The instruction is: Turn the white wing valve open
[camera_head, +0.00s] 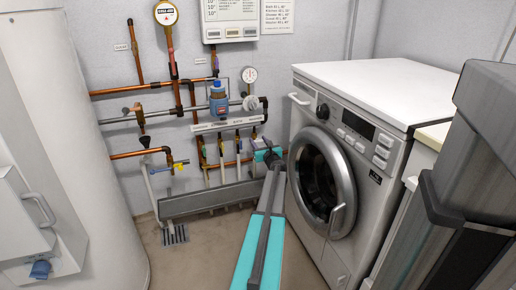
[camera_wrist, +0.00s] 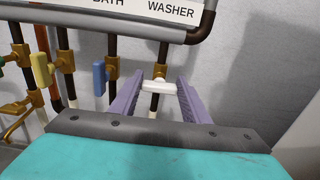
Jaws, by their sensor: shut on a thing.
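The white wing valve (camera_wrist: 159,87) sits on a brass fitting on the pipe under the WASHER label, in the wrist view. Its wing lies crosswise to the vertical pipe, nearly level. My gripper (camera_wrist: 159,84) has its two purple fingers on either side of the wing, shut on its ends. In the head view my gripper (camera_head: 268,156) reaches the wall pipes just left of the washing machine. The white valve cannot be made out there behind the gripper.
A blue wing handle (camera_wrist: 99,78) and a yellow one (camera_wrist: 41,69) stand upright on pipes to the left. The labelled strip (camera_wrist: 150,10) runs above. The washing machine (camera_head: 335,150) stands close on the right, and a white tank (camera_head: 65,130) on the left.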

